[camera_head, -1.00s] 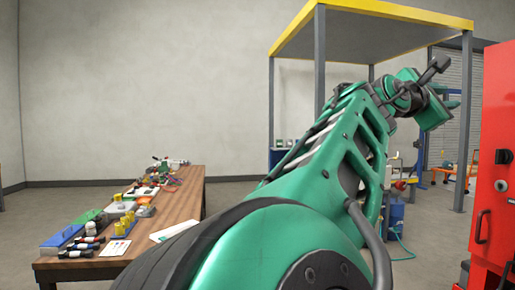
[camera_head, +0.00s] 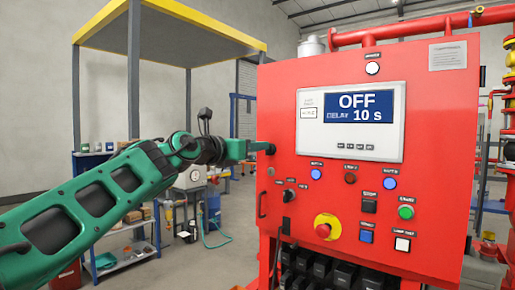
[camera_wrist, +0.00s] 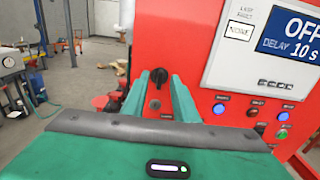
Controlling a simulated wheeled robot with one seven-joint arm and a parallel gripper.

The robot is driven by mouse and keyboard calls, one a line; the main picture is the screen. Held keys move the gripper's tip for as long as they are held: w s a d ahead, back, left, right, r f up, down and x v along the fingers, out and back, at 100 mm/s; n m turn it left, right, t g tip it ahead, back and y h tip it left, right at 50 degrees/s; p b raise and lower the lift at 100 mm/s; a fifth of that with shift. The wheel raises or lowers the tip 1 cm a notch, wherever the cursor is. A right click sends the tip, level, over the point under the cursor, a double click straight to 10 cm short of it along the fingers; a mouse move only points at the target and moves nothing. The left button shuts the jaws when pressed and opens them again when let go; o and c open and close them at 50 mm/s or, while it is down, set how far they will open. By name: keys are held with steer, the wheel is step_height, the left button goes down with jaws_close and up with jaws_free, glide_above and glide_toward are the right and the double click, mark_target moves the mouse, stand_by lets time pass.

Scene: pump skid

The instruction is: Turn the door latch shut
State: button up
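The door latch (camera_wrist: 158,77) is a small black handle on the red cabinet door. In the wrist view it shows between the two green fingers of my gripper (camera_wrist: 161,84), with a gap on each side. My gripper is open, pointing at the door. In the head view, my gripper (camera_head: 257,147) is at the left edge of the cabinet front, and the black latch (camera_head: 271,149) shows at its tip. I cannot tell whether a finger touches the latch, and its exact angle is unclear. A small round lock (camera_head: 271,171) sits below it.
The red cabinet (camera_head: 440,190) carries a display (camera_head: 350,122) reading OFF, with several buttons and a red-and-yellow emergency stop (camera_head: 325,228). A black door handle (camera_head: 262,204) is below the latch. A blue shelf cart (camera_head: 125,240) stands behind my arm.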

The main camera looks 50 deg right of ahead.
steer(key=d, duration=0.4)
steer(key=shift+w+d, duration=0.2)
steer(key=shift+d, duration=0.1)
jaws_close()
